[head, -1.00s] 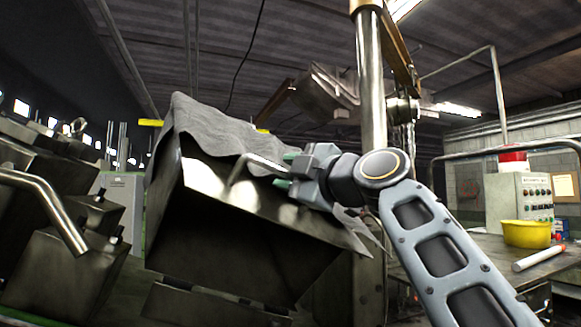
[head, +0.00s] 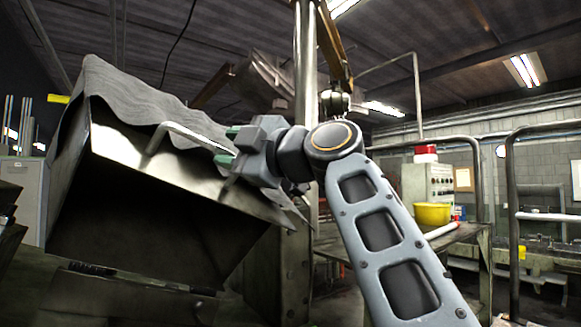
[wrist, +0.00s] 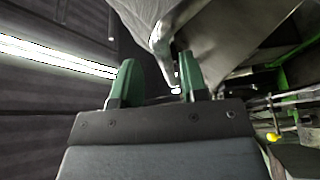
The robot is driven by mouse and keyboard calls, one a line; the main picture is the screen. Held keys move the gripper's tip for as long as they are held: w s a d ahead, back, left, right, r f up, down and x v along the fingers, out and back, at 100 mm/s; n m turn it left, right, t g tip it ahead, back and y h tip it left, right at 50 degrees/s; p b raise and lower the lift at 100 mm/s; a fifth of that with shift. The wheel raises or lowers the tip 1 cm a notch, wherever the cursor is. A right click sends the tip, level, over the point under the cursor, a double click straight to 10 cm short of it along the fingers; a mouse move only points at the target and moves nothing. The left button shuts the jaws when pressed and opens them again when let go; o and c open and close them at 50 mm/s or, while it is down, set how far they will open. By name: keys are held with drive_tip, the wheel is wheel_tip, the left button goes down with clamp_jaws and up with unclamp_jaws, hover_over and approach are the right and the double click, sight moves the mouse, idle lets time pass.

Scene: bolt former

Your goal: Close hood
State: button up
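The hood (head: 180,185) is a metal box-like cover with a grey cloth (head: 135,105) draped over its top. It is raised and tilted, with its dark underside open towards me. A bent bar handle (head: 185,132) runs along its front panel. My gripper (head: 229,146) is at the right end of this handle, with its green fingers apart. In the wrist view, the handle (wrist: 162,45) reaches down between the spread fingers of my gripper (wrist: 158,78), closer to the right finger. I cannot tell whether it touches that finger.
A vertical metal post (head: 305,70) stands just behind my gripper. At the right are a workbench (head: 455,240) with a yellow bowl (head: 432,213), a control box (head: 428,182) and metal railings (head: 512,215). Machine parts stand at the far left.

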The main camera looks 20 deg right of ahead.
drive_tip(key=b+v, duration=0.5)
drive_tip(key=v, duration=0.6)
drive_tip(key=shift+s+f, duration=0.25)
drive_tip(key=shift+f, duration=0.05)
idle(0.3)
drive_tip(key=shift+a, duration=0.1)
idle(0.5)
